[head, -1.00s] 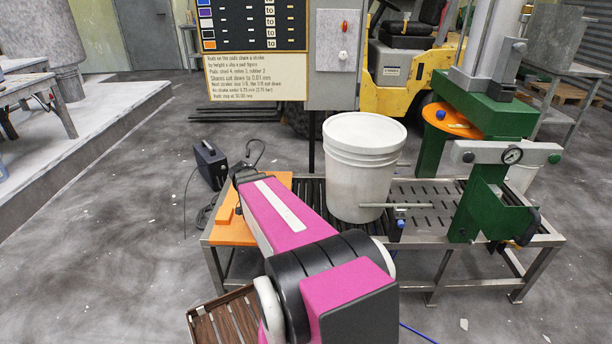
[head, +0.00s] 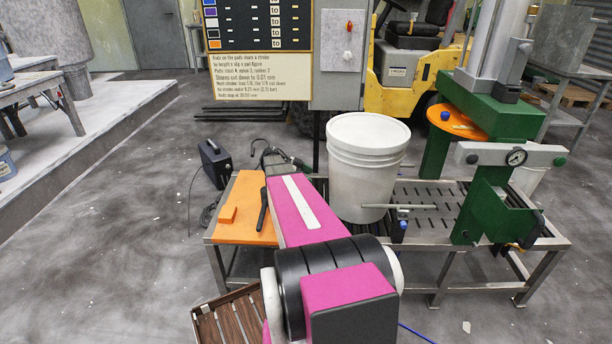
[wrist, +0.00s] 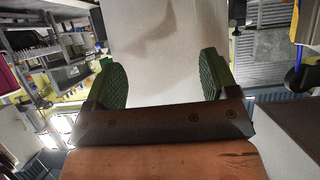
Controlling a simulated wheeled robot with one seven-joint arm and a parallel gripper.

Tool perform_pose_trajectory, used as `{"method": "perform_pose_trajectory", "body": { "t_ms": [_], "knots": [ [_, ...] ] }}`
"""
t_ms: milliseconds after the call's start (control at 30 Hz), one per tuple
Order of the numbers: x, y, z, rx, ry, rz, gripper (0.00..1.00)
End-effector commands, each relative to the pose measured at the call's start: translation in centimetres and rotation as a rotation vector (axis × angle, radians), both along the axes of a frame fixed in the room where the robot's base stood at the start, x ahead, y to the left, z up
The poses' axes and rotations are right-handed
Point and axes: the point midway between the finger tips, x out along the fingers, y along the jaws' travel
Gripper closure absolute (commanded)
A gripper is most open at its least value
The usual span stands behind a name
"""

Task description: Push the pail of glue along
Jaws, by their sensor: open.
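The white lidded pail (head: 366,170) stands upright on the roller table (head: 425,190), left of the green press (head: 470,190). My pink arm reaches to the pail's left side in the head view, where my gripper is mostly hidden behind the arm. In the wrist view my gripper (wrist: 165,82) is open, with its two green pads apart. A pale surface (wrist: 160,40), apparently the pail wall, fills the space ahead and between the pads. I cannot tell whether the gripper touches it.
A thin rod on a bracket (head: 401,212) stands at the table's front edge beside the pail. An orange plate (head: 238,215) with a black handle-like object (head: 262,210) lies at the table's left end. A slatted wooden crate (head: 230,322) is at front left. Slotted table shows between pail and press.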

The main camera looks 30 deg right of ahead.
Motion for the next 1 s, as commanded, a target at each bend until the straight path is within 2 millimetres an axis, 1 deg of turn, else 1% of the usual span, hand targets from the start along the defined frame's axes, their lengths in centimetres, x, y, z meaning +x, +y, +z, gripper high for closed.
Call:
{"method": "perform_pose_trajectory", "body": {
  "t_ms": [167,433,633,1000],
  "knots": [
    [-0.4,-0.8,-1.8,0.002,0.001,0.000,0.20],
    [-1.3,-2.2,-5.3,0.003,0.002,0.001,0.20],
    [-2.3,-3.7,-5.2,0.002,0.000,0.000,0.20],
    [-2.4,-4.0,-5.2,0.002,0.000,0.002,0.20]
  ]
}}
